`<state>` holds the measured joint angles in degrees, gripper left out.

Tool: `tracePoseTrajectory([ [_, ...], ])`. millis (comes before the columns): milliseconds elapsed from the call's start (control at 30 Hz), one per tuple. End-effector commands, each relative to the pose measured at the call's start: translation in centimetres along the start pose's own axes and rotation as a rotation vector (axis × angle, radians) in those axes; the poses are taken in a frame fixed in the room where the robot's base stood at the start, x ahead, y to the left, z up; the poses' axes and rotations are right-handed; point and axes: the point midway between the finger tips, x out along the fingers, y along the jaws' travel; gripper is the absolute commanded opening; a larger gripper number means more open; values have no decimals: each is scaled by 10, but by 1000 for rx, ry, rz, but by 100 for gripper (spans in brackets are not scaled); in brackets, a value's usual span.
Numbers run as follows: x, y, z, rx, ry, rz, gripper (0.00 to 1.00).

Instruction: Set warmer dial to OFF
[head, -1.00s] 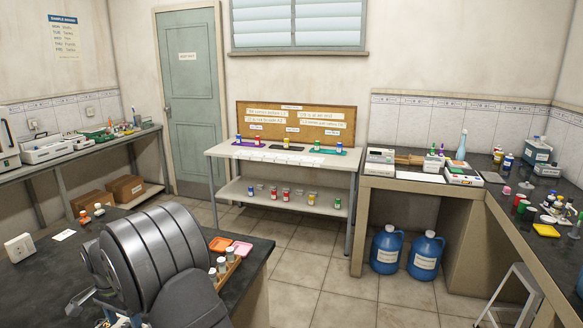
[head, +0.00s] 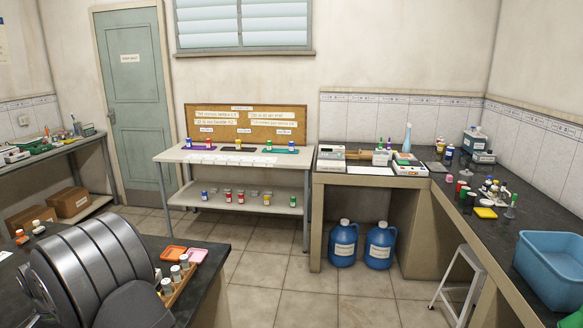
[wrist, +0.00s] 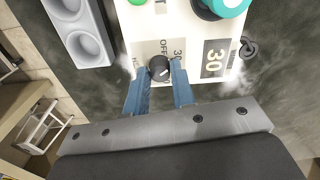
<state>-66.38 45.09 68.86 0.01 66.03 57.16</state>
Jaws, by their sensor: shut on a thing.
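In the wrist view, the warmer (wrist: 192,66) is a white panel with an OFF label, a 30 label beside it and a larger dark 30 plate at its right. Its black round dial (wrist: 159,67) sits between the two blue fingers of my gripper (wrist: 159,80). My gripper is shut on the dial, one finger at each side. The dial's light pointer mark is small, and I cannot tell exactly which label it points to. In the head view my gripper and the warmer's dial are hidden behind my grey arm.
A teal round object (wrist: 227,5) stands on the warmer. A grey holder with round wells (wrist: 80,30) is left of it. A stool (wrist: 40,132) shows below the bench edge.

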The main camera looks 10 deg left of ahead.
Motion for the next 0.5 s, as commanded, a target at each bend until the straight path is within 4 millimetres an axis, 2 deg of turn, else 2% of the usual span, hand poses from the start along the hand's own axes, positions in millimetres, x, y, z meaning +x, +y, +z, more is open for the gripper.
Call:
tracePoseTrajectory([
  [500,0,0,0,-573,0,1,10],
])
